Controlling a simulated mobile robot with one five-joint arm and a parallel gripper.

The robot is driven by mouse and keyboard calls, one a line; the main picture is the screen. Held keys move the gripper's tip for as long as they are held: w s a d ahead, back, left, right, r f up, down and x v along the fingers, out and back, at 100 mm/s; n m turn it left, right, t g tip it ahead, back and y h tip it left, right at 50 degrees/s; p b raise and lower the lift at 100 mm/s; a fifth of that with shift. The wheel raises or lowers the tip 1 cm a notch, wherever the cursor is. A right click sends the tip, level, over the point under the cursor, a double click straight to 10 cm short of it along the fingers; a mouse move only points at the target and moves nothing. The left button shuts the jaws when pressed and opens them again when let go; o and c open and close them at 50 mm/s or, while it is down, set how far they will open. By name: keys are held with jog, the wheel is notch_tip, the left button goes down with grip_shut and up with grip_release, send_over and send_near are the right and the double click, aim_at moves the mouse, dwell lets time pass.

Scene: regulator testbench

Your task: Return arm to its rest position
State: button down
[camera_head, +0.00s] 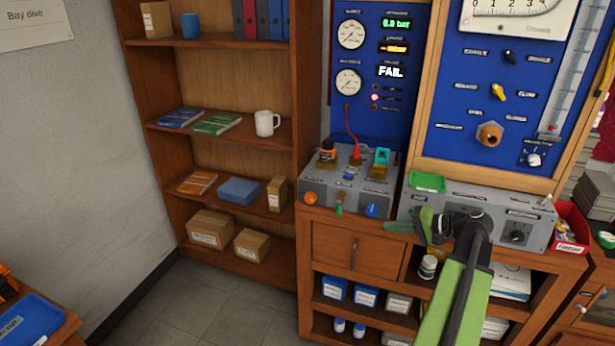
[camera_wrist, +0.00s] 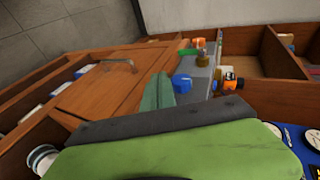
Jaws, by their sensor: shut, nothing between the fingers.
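My arm is green and black and reaches up from the lower right in the camera_head view. My gripper (camera_head: 392,226) points left, in front of the right part of the testbench and above the cabinet drawer's right side. Its dark green fingers are together and empty. In the camera_wrist view my gripper (camera_wrist: 157,92) also shows with its fingers shut, near the drawer front (camera_wrist: 112,80) and the blue knob (camera_wrist: 181,84). I cannot tell whether the fingers touch the bench. The left control box (camera_head: 345,198) carries an orange-topped part, a red-leaded plug and a teal part.
The wooden cabinet (camera_head: 300,275) stands under the bench, its lower shelves holding boxes and bottles. Blue gauge panels rise behind; one display (camera_head: 391,71) reads FAIL. A red bin (camera_head: 571,228) is at right. A bookshelf (camera_head: 225,170) stands left, with open floor (camera_head: 215,305) before it.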

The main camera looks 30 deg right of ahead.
jog(key=w+a+r+n+g+y+p, duration=0.15)
jog(key=w+a, duration=0.25)
jog(key=a, duration=0.6)
jog(key=w+a+n+g+y+p, duration=0.1)
jog(key=w+a+n+g+p, duration=0.2)
jog(key=a, duration=0.6)
jog(key=w+a+r+n+g+y+p, duration=0.1)
jog(key=w+a+n, duration=0.1)
jog(key=w+a, duration=0.6)
jog(key=s+a+f+n+g+h+p, duration=0.2)
jog(key=s+a+f+g+h, duration=0.15)
jog(key=a, duration=0.75)
jog(key=s+a+f+n+g+h+p, duration=0.2)
jog(key=s+a+n, duration=0.15)
jog(key=a, duration=0.75)
jog(key=s+d+f+m+h, duration=0.1)
jog(key=s+d+h, duration=0.1)
jog(key=d+h, duration=0.2)
jog(key=d, duration=0.3)
jog(key=shift+f+b, duration=0.35)
jog(key=c, duration=2.1)
grip_release()
jog(key=shift+s, duration=0.1)
